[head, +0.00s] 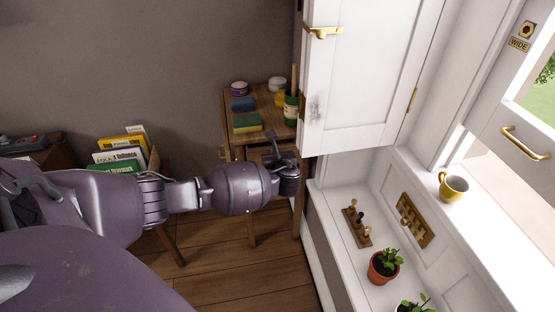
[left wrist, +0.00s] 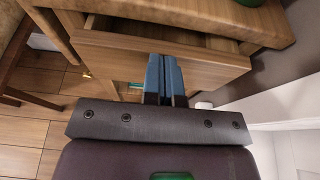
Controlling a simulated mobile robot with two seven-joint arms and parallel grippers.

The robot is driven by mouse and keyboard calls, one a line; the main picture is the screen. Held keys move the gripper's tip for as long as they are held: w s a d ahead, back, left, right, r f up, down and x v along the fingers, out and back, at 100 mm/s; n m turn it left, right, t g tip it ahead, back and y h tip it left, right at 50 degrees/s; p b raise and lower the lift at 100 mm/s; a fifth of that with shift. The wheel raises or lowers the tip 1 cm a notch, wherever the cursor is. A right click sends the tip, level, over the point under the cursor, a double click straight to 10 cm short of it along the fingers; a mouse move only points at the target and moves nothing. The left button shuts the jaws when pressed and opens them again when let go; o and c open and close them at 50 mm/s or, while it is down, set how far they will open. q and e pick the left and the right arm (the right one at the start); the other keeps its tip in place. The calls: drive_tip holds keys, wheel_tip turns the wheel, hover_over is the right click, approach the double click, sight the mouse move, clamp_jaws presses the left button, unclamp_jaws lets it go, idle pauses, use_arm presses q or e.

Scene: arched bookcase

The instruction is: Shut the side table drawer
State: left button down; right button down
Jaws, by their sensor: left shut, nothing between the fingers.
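The wooden side table (head: 262,122) stands against the wall behind the white cabinet door in the head view. In the left wrist view its drawer (left wrist: 120,48) is partly open, with a dark gap showing between the tabletop (left wrist: 190,12) and the drawer front. My left gripper (head: 272,138) is at the table's front in the head view. In the left wrist view its blue fingers (left wrist: 164,58) are together and empty, with their tips over the drawer front. I cannot tell whether they touch it. My right gripper is not in view.
The open white cabinet door (head: 365,75) stands close to the right of the table. Sponges (head: 246,123), jars and a brush pot (head: 290,108) are on the tabletop. A book box (head: 125,155) stands left. A white ledge with potted plants (head: 383,266) is at the right.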

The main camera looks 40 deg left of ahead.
use_arm(q)
drive_tip(key=shift+r, duration=0.1)
drive_tip(key=shift+w+a, duration=0.85)
drive_tip(key=shift+a, duration=0.1)
